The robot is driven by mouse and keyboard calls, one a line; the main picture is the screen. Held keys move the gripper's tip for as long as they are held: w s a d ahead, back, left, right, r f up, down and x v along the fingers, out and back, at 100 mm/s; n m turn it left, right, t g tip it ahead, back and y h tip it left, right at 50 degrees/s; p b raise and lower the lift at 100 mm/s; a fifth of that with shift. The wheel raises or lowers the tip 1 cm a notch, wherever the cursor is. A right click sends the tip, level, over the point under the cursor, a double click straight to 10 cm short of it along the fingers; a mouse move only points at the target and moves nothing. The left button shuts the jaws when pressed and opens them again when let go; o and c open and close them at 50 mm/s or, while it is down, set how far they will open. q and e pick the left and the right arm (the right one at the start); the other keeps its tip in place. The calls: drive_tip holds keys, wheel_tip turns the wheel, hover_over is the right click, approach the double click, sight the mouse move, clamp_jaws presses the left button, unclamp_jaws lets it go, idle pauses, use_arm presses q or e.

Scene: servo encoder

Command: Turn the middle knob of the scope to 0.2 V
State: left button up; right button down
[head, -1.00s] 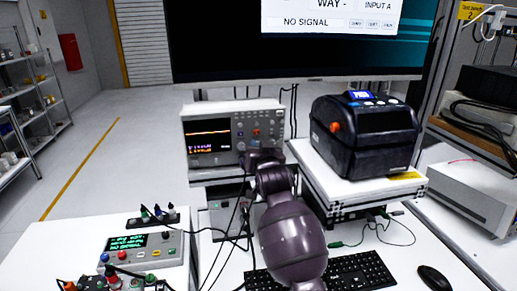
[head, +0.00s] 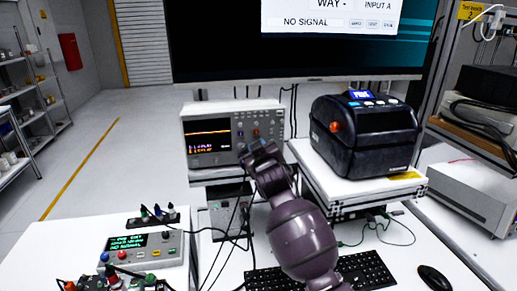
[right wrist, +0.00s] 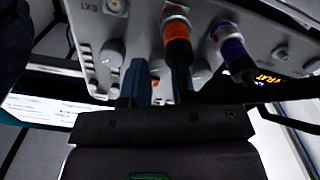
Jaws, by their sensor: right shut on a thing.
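The scope (head: 208,160) stands on a support below the big monitor, its lit screen showing a flat orange trace and small text too fine to read. My right gripper (head: 249,147) is at the lower right of the scope's front panel and hides part of the knob row. In the right wrist view the panel appears upside down, and the two bluish fingers of my right gripper (right wrist: 157,78) are closed around the middle knob (right wrist: 157,66). Grey knobs show on either side of it. The knob's pointer cannot be made out. My left gripper is out of view.
Plugs with orange (right wrist: 176,28) and purple (right wrist: 230,40) bands sit in the panel close to my fingers. A black label printer (head: 365,140) stands right of the scope. A keyboard (head: 365,272), cables and a grey instrument (head: 145,250) lie in front.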

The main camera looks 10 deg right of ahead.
drive_tip(key=shift+r+n, duration=0.1)
drive_tip(key=shift+n, duration=2.1)
drive_tip(key=c, duration=1.3)
unclamp_jaws()
drive_tip(key=shift+o, duration=0.4)
drive_tip(key=shift+w, duration=0.15)
drive_tip(key=s+b, duration=0.1)
drive_tip(key=s, duration=1)
